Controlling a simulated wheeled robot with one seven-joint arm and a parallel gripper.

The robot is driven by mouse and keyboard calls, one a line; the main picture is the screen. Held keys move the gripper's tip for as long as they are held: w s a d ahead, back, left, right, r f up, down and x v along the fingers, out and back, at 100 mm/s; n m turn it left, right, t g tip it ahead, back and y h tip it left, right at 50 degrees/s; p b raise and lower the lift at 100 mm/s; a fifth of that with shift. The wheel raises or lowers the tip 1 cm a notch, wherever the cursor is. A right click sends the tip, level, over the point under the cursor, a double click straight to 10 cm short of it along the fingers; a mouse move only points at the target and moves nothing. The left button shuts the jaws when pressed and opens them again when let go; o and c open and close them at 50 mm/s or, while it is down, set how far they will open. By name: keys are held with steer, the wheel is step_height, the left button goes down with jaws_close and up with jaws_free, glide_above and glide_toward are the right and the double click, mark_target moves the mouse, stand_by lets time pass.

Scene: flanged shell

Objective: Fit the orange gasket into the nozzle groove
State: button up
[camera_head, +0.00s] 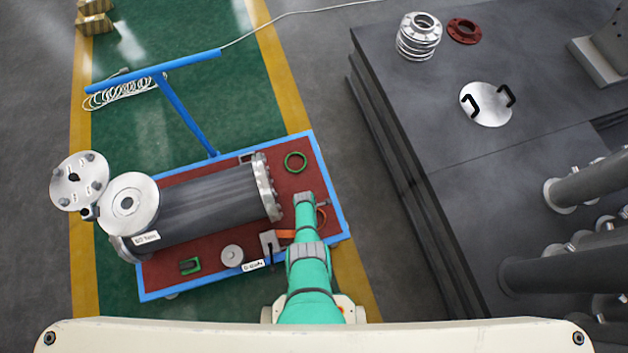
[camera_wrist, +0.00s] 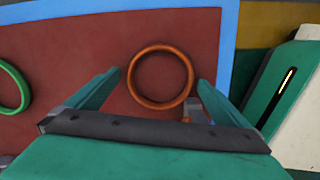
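The orange gasket (camera_wrist: 132,78) is a plain ring lying flat on the red cart top, near its blue edge. In the head view its edge (camera_head: 323,217) shows just right of my arm, which hides the rest. My gripper (camera_wrist: 160,80) is open above the gasket, one finger on each side of it, with nothing held. In the head view my gripper (camera_head: 304,200) is over the right end of the cart. The dark shell (camera_head: 212,203) lies on the cart. A pale round flange with a central hole (camera_head: 130,187) faces up at its left end; I cannot make out a groove.
A green ring (camera_head: 286,163) lies on the blue-rimmed cart (camera_head: 330,190) and shows in the wrist view (camera_wrist: 26,88). A grey round part (camera_head: 232,255), a green clamp-like piece (camera_head: 190,266) and a bracket (camera_head: 268,242) sit along the near side. A dark platform (camera_head: 440,130) stands right.

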steer(key=c, duration=1.1)
steer(key=shift+c, duration=0.2)
steer(key=shift+r, duration=0.25)
